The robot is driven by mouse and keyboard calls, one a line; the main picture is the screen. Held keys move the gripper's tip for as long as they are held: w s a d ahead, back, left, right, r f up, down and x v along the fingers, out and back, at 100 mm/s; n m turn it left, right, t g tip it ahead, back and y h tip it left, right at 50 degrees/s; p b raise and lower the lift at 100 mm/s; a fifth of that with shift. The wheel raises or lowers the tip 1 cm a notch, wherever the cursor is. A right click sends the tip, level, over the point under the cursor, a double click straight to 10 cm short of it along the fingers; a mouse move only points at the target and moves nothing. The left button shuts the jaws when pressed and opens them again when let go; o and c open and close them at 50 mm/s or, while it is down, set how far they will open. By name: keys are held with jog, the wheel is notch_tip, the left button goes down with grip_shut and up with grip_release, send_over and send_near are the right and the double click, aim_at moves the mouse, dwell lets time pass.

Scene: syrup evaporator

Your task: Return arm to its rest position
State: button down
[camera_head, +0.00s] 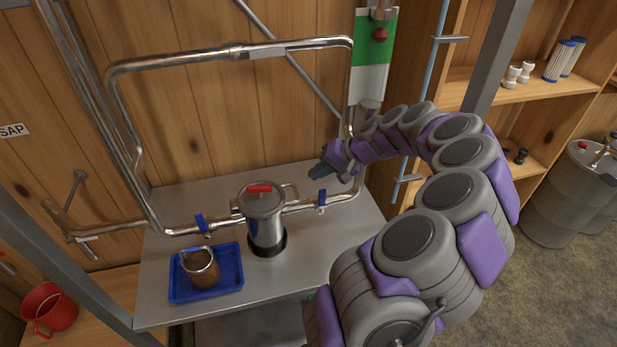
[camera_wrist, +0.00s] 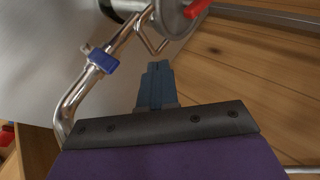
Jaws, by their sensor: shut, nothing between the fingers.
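My arm, grey and purple, reaches in from the lower right in the head view and curves toward the pipes. My gripper (camera_head: 318,172) is at its end, above the right part of the metal table, near the right blue-handled valve (camera_head: 321,199). In the wrist view my gripper (camera_wrist: 157,70) shows as blue-grey fingers, shut together and empty. A blue valve handle (camera_wrist: 102,60) on a steel pipe lies to its left in that view. The fingers look apart from the pipe and the canister.
A steel canister (camera_head: 264,218) with a red handle stands on the table (camera_head: 340,240). A blue tray (camera_head: 231,281) holds a brown cup (camera_head: 201,268). Pipes loop above the table. A green-white column (camera_head: 371,55) and shelves (camera_head: 530,88) stand right; a red bucket (camera_head: 48,307) is left.

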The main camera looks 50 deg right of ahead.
jog(key=s+d+r, duration=0.2)
jog(key=s+d, duration=0.1)
jog(key=s, duration=0.2)
jog(key=shift+s+d, duration=0.3)
jog(key=shift+d, duration=0.1)
